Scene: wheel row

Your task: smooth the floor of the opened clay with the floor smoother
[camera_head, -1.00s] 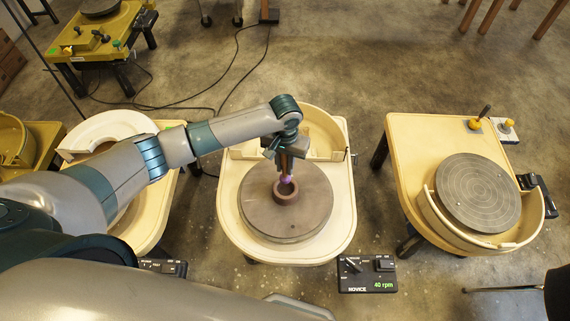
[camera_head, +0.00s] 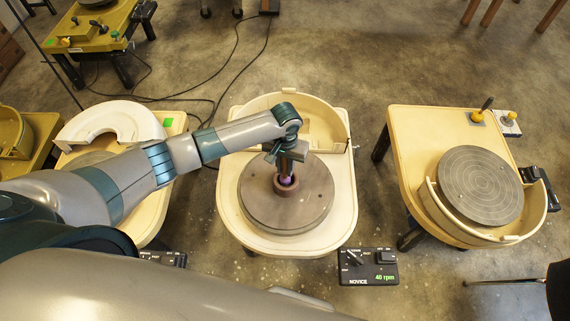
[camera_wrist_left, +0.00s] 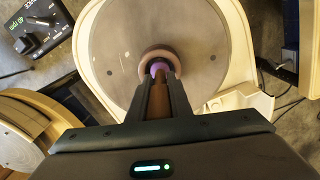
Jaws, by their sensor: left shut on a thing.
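The opened clay (camera_head: 286,190) is a small brown ring-walled piece at the middle of the round wheel head (camera_head: 258,209) of the centre wheel. It also shows in the left wrist view (camera_wrist_left: 160,54). My left gripper (camera_head: 289,168) is above the clay, pointing down, shut on the floor smoother (camera_head: 287,181). The smoother's purple end also shows in the left wrist view (camera_wrist_left: 158,68), inside the clay's opening. Whether it touches the clay floor is hidden by the wall and fingers. My right gripper is not in view.
The centre wheel's control box (camera_head: 368,267) reads 40 rpm and stands at its front right. A cream splash pan (camera_head: 309,110) curves behind the wheel head. Other wheels stand at left and right (camera_head: 412,128). Cables (camera_head: 215,100) lie on the floor behind.

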